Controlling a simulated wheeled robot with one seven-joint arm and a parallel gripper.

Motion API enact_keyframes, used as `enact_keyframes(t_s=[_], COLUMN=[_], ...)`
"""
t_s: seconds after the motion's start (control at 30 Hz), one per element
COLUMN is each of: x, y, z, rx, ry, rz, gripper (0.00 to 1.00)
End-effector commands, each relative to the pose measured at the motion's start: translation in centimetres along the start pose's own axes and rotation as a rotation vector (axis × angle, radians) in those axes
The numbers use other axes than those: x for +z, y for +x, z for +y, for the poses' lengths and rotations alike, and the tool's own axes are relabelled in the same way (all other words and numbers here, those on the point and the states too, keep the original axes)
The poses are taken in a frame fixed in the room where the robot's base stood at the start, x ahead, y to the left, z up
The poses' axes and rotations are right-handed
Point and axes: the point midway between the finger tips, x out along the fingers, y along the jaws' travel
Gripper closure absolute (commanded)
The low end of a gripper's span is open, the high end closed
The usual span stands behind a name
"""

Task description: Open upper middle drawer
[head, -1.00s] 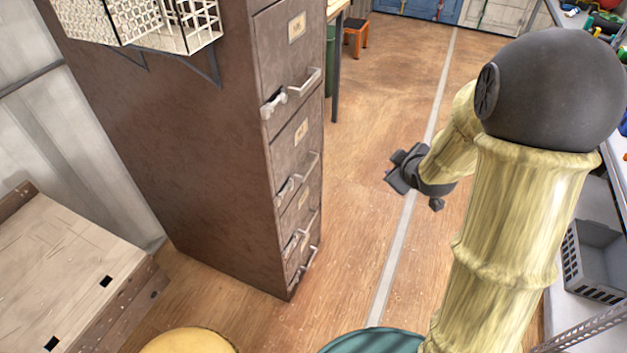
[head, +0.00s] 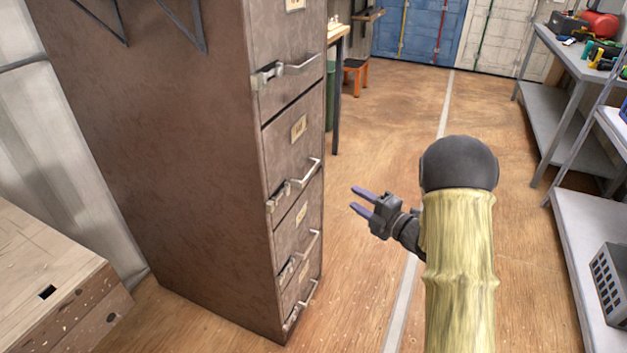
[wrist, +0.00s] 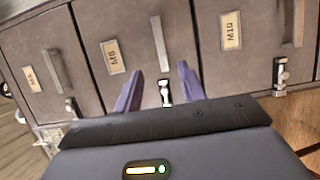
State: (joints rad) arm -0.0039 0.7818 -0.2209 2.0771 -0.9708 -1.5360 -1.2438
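The brown filing cabinet (head: 180,130) stands left of centre in the head view, with a column of closed drawers on its right-hand face. The upper middle drawer (head: 284,141) is the second one down, with a bar handle (head: 307,171), a latch (head: 279,197) and a paper label. My gripper (head: 358,200) is open and empty, to the right of the cabinet front and apart from it. Its purple fingers (wrist: 160,92) point at the drawer fronts in the wrist view. A drawer labelled M6 (wrist: 95,20) lies ahead of them, with its latch (wrist: 165,92) seen between the fingers.
A wooden crate or bench (head: 45,265) is at the lower left. Metal shelving (head: 570,130) with a grey basket (head: 612,290) lines the right side. A table (head: 338,35) and an orange stool (head: 355,75) stand behind the cabinet.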

Motion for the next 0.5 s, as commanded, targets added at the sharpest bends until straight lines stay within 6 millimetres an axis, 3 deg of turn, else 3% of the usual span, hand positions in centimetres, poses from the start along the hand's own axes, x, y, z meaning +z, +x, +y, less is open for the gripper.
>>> enact_keyframes(t_s=[0.27,0.5], x=[0.0,0.0], y=[0.2,2.5], z=[0.2,0.1], rx=[-0.001,-0.001], ry=[0.001,0.002], rz=[-0.002,0.000], gripper=[0.60,0.60])
